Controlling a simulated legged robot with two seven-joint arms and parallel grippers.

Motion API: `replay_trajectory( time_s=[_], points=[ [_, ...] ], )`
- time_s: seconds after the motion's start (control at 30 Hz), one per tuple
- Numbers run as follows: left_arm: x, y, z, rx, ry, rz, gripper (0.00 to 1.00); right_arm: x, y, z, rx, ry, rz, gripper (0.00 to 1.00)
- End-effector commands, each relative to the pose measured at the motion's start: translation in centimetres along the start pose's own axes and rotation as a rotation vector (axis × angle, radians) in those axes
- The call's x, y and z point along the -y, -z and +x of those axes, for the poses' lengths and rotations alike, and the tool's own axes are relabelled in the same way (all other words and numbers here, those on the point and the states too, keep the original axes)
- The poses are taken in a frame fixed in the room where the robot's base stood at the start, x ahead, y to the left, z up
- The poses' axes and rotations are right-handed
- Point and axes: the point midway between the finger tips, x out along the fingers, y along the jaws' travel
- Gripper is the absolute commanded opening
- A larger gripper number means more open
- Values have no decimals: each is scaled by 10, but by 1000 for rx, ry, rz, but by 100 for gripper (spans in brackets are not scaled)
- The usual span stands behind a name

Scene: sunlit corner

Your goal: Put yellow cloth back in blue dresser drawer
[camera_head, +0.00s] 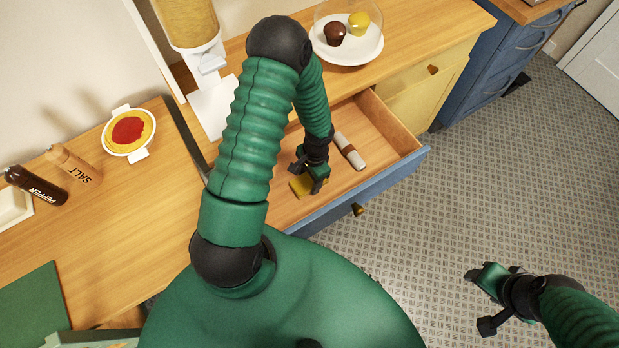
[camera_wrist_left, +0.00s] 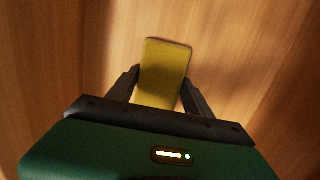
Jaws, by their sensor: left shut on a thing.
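In the left wrist view the cloth (camera_wrist_left: 165,65) is a flat folded yellow rectangle between both fingers, over the wooden drawer bottom. I cannot tell whether the cloth touches the bottom. My right gripper (camera_head: 481,301) is open and empty over the tiled floor, at the lower right.
A grey roll with a brown band (camera_head: 350,151) lies in the drawer, right of my left gripper. Above stand a plate with two muffins (camera_head: 347,48) and a dispenser (camera_head: 190,22).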

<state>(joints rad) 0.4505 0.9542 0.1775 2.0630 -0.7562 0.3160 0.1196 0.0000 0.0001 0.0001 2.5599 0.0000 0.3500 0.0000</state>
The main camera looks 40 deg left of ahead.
Motion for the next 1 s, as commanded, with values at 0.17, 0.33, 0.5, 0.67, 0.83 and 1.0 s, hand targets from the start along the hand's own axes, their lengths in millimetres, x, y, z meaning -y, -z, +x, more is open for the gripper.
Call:
replay_trajectory(
  time_s=[0.17,0.33,0.5,0.67,0.83,1.0],
  points=[
    [0,0,0,1,0,0,77,0,0,0,0,0,0,52],
    [-1,0,0,1,1,0,81,0,0,0,0,0,0,52],
    [0,0,-2,0,0,0,81,0,0,-1,0,0,0,52],
    [1,1,-27,-3,3,-1,81,0,1,-5,0,0,0,52],
    [1,1,-73,-4,3,-4,81,0,3,-13,0,0,0,52],
    [1,1,-108,-2,2,-2,81,0,4,-18,0,0,0,52]
  ],
)
